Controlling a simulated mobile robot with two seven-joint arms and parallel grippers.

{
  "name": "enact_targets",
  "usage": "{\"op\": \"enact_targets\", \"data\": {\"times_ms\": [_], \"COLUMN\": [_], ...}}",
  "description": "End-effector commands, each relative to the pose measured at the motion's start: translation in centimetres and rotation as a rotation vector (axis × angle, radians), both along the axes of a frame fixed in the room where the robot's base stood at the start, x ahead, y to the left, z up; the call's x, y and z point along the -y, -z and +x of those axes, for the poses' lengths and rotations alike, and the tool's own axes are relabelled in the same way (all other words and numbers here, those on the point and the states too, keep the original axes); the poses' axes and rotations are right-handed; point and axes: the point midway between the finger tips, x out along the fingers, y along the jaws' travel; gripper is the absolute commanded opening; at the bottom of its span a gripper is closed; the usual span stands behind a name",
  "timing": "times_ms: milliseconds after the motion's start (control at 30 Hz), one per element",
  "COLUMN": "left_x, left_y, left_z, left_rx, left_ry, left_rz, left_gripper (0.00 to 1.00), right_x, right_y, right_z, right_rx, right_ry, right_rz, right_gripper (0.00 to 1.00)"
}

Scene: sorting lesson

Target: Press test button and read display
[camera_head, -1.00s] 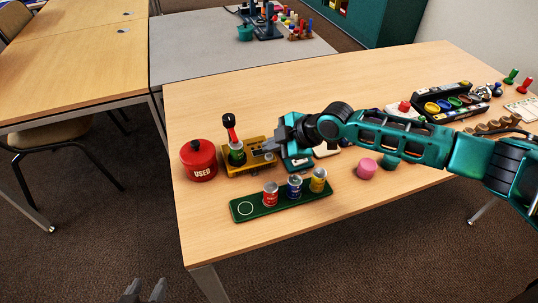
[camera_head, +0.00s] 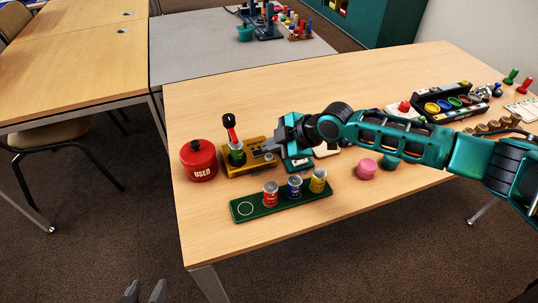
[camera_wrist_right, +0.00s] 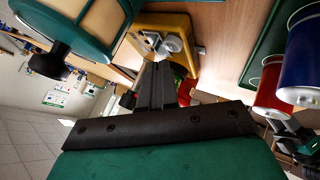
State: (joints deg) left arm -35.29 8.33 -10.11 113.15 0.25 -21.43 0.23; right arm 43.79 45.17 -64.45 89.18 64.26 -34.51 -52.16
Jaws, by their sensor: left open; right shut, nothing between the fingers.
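The yellow tester (camera_head: 235,172) stands on the wooden table at the left. A green can-like cell (camera_head: 237,158) stands upright in it, with a red and black piece above it. My right gripper (camera_head: 270,147) is shut and empty at the tester's right end. In the right wrist view its fingertips (camera_wrist_right: 158,66) are close to a grey round button-like part (camera_wrist_right: 171,45) on the yellow tester (camera_wrist_right: 160,23). I cannot tell whether they touch. No display reading is legible. My left gripper (camera_head: 144,293) is open and empty at the bottom edge, away from the table.
A red pot marked USED (camera_head: 199,160) stands left of the tester. A green tray (camera_head: 266,210) in front holds a red can (camera_head: 270,194), a blue can (camera_head: 295,187) and a yellow can (camera_head: 318,181). A pink piece (camera_head: 366,168) lies farther right. The table's back left is clear.

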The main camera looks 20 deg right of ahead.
Motion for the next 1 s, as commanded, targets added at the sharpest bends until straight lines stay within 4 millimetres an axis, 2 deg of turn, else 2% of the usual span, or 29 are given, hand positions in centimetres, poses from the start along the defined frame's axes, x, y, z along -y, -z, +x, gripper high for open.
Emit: {"op": "enact_targets", "data": {"times_ms": [1000], "left_x": [0.04], "left_y": [0.55], "left_z": [-0.06], "left_rx": [-0.002], "left_ry": [0.001], "left_rz": [0.000], "left_gripper": [0.45], "right_x": [0.01], "right_y": [0.86], "right_z": [0.01], "right_rx": [0.000], "right_ry": [0.000], "right_rz": [0.000], "right_gripper": [0.00]}}
